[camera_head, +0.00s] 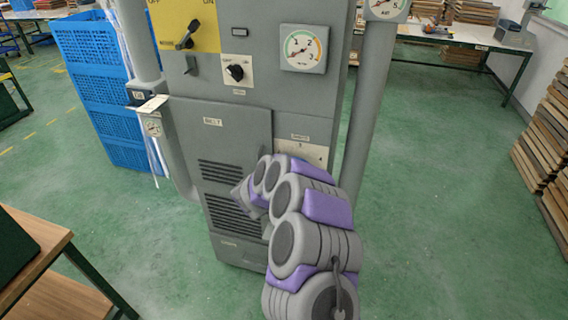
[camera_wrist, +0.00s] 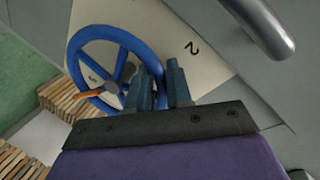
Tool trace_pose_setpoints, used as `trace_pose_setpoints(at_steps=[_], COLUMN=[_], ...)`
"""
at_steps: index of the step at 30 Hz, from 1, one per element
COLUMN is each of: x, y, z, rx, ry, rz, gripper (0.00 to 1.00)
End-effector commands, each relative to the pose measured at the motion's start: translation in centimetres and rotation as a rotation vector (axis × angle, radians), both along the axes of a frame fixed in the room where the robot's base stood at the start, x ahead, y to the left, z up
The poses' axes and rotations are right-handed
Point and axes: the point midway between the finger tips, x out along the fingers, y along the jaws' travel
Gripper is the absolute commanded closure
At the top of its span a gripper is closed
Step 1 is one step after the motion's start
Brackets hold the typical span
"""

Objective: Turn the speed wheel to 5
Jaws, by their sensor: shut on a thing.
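The speed wheel (camera_wrist: 108,32) is a blue ring with spokes in the left half of the wrist view, in front of a pale plate (camera_wrist: 205,70). A 2 shows on the plate right of the wheel, and a 5 shows through the wheel's left part. An orange pointer (camera_wrist: 90,96) reaches left from near the hub, its tip a little below the 5. My gripper (camera_wrist: 160,72) is shut on the wheel's right rim, one finger on either side. In the head view my arm hides the wheel; the plate (camera_head: 302,150) shows a 3 and a 4.
The grey machine cabinet (camera_head: 225,130) carries a yellow switch panel (camera_head: 205,30), a knob (camera_head: 235,72) and a gauge (camera_head: 304,48). A grey pipe (camera_head: 368,110) stands right of the plate. Blue crates (camera_head: 95,90) stand left.

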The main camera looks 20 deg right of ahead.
Motion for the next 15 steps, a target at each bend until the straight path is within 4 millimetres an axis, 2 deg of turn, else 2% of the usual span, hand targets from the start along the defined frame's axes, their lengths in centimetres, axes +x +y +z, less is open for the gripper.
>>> trace_pose_setpoints(at_steps=[8,9,13,15], x=[0.03,0.03,-0.01,-0.03], y=[0.02,0.02,0.01,0.01], z=[0.07,0.07,0.06,0.06], rx=[0.0,0.0,0.0,0.0], ry=[-0.002,-0.002,-0.001,-0.001], rz=[0.001,0.001,0.001,0.001], gripper=[1.0,0.76,0.64,0.63])
